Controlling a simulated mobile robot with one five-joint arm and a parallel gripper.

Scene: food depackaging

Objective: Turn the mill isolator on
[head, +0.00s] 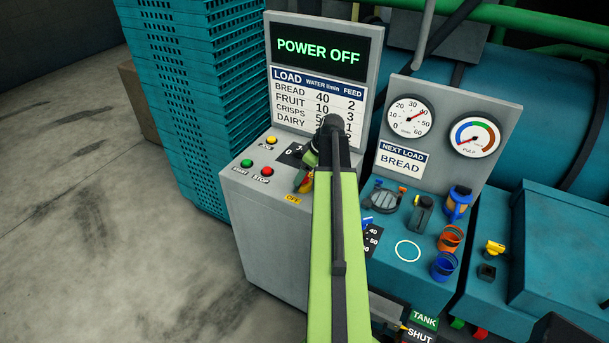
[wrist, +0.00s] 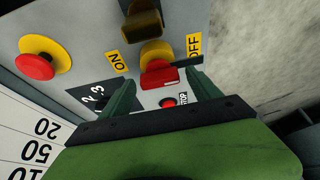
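The mill isolator (wrist: 158,74) is a red handle on a yellow round base, set in a grey panel between a yellow ON label (wrist: 118,61) and a yellow OFF label (wrist: 195,46). In the head view only part of the isolator (head: 306,184) shows beside my arm, near its OFF label (head: 292,198). The display (head: 318,53) reads POWER OFF. My gripper (wrist: 163,80) is open. Its two dark green fingers stand apart, one on each side of the red handle; I cannot tell whether either touches it. My arm hides the fingers in the head view.
A red mushroom button on yellow (wrist: 38,64), a numbered dial plate (wrist: 93,96) and a small red stop button (wrist: 168,102) are close by. Yellow, green (head: 247,163) and red buttons sit on the console's left. A gauge panel (head: 440,125) stands right. Floor at left is clear.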

